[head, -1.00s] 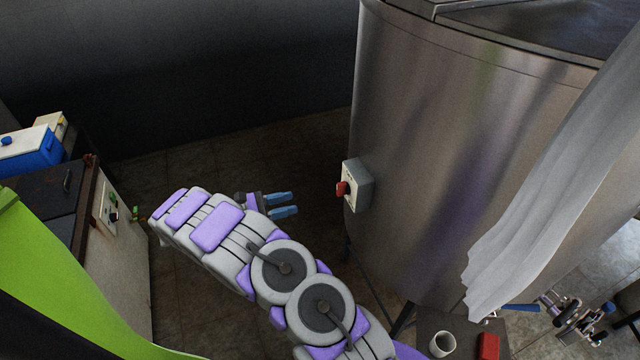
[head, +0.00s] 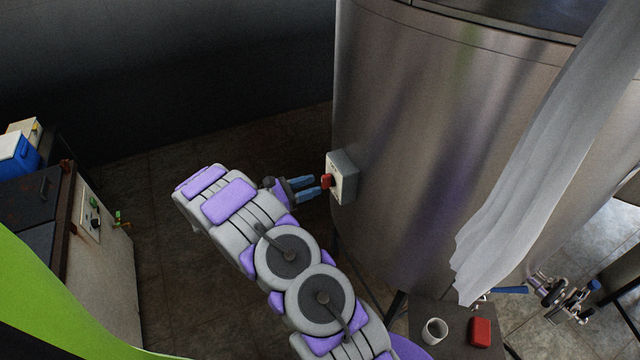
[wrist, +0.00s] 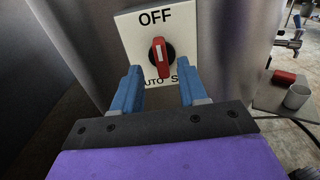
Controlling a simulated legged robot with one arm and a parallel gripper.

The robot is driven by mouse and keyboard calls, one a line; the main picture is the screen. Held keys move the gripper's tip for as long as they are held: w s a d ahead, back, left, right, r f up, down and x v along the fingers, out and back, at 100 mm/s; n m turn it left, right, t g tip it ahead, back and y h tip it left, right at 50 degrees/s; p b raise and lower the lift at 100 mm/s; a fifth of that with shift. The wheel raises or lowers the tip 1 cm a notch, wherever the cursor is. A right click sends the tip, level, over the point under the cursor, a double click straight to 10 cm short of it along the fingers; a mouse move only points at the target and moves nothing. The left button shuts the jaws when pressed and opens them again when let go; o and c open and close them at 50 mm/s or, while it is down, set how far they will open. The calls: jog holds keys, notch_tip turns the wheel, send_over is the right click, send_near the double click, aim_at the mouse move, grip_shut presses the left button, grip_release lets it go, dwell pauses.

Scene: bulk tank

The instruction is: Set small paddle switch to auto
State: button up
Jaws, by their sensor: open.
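The red paddle switch (head: 327,181) sits on a pale grey box (head: 343,178) on the side of the steel tank. In the wrist view the red paddle (wrist: 162,60) stands nearly upright, its white mark at the top towards "OFF". "AUTO" is printed at the lower left of the box face (wrist: 132,28), and a partly hidden label starting with "S" at the lower right. My gripper (head: 318,186) is open, its blue fingers pointing at the switch. In the wrist view my gripper (wrist: 159,72) has one finger on each side below the paddle; contact cannot be told.
The large steel tank (head: 430,150) fills the right side, with a pale hanging sheet (head: 540,150) in front of it. A small stand with a white cup (head: 434,332) and a red block (head: 481,332) is at lower right. A cabinet (head: 105,260) stands at left.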

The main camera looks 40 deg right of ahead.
aim_at(322, 182)
jog(key=shift+x, duration=1.8)
jog(key=shift+r, duration=0.1)
grip_shut()
